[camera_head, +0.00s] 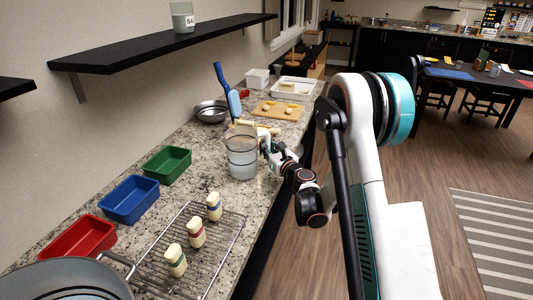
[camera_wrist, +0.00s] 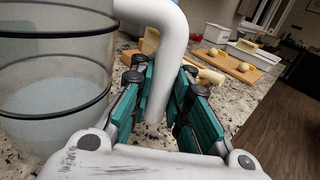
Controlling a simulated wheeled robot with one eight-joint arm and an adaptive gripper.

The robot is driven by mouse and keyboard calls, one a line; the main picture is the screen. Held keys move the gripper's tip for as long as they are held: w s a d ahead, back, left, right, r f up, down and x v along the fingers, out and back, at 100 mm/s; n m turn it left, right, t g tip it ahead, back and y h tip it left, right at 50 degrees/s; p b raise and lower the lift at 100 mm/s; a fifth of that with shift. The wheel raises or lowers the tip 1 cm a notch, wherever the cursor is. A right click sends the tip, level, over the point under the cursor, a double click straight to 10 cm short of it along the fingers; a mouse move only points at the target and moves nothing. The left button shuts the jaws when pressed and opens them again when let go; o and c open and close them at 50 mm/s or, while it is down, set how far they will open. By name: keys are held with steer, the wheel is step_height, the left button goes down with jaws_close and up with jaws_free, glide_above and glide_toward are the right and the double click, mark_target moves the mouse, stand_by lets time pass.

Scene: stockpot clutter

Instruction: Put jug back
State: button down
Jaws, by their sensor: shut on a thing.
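The jug (camera_head: 241,160) is a clear, round vessel with dark bands and pale contents, at the counter's right edge in the head view. It looks upright; whether its base touches the counter is not clear. In the wrist view the jug (camera_wrist: 52,95) fills the left side, and its thick white handle (camera_wrist: 172,45) comes down between my teal finger pads. My gripper (camera_wrist: 163,88) is shut on the handle. In the head view my gripper (camera_head: 272,150) is at the jug's right side, partly hidden by my arm.
Red (camera_head: 77,238), blue (camera_head: 128,199) and green (camera_head: 167,165) bins line the wall. Three shakers stand on a wire rack (camera_head: 224,247) in front, beside a large pot (camera_head: 65,282). Behind the jug are a metal bowl (camera_head: 210,112) and a cutting board (camera_head: 270,112). A shelf (camera_head: 165,43) hangs above.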

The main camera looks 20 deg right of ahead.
steer(key=shift+f, duration=0.95)
steer(key=c, duration=1.5)
jaws_free()
steer(key=shift+c, duration=0.2)
